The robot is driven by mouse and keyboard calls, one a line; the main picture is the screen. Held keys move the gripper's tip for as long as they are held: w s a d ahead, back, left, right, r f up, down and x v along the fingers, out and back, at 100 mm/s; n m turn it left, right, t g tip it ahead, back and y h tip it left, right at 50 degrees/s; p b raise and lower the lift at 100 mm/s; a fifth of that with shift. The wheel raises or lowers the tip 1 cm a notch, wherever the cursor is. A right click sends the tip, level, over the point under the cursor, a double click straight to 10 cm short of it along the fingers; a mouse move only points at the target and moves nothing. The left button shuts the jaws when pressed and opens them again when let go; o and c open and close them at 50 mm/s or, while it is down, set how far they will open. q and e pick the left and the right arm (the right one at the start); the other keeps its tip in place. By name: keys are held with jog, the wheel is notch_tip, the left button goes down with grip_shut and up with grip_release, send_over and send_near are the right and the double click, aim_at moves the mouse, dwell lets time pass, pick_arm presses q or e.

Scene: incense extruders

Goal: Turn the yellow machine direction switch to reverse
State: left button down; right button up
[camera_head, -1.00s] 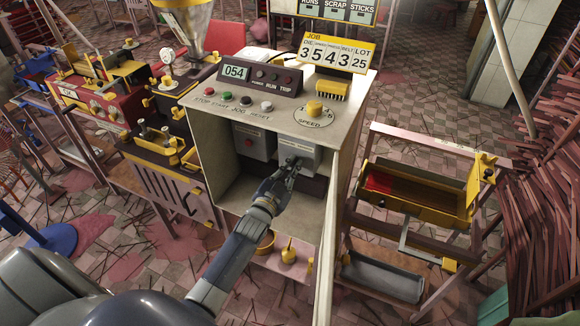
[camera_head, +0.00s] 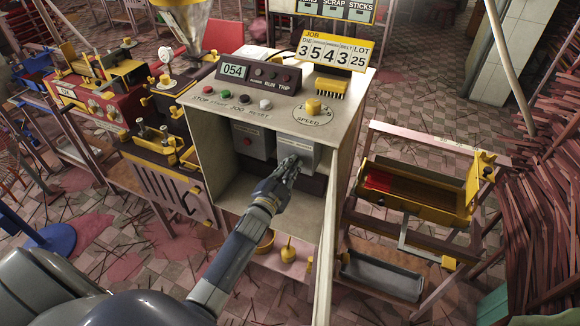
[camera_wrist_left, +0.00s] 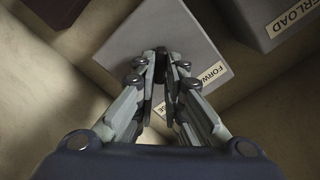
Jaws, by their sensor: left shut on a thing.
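The direction switch box (camera_head: 296,151) is a grey box mounted inside the open cabinet, under the control panel. In the left wrist view the box (camera_wrist_left: 135,32) carries a label (camera_wrist_left: 210,77) that reads "FORWA..." with the rest covered. My left gripper (camera_head: 291,162) is at the front of this box. In the left wrist view my gripper (camera_wrist_left: 163,72) is shut on the dark switch knob (camera_wrist_left: 160,60), a narrow piece between the fingertips. The fingers hide much of the knob, so its setting cannot be read. My right gripper is not in view.
A second grey box (camera_head: 249,142) with a red button sits to the left; its label (camera_wrist_left: 290,18) ends in "ERLOAD". The cabinet's open door (camera_head: 328,235) stands right of my left arm. The sloped panel (camera_head: 240,110) with buttons and speed dial is above.

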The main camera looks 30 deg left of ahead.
pick_arm(q)
jog(key=shift+f, duration=0.1)
jog(key=c, duration=1.7)
grip_release()
jog(key=shift+s, duration=0.1)
jog(key=s, duration=1.2)
jog(key=shift+d, duration=0.4)
jog(key=shift+w, duration=0.1)
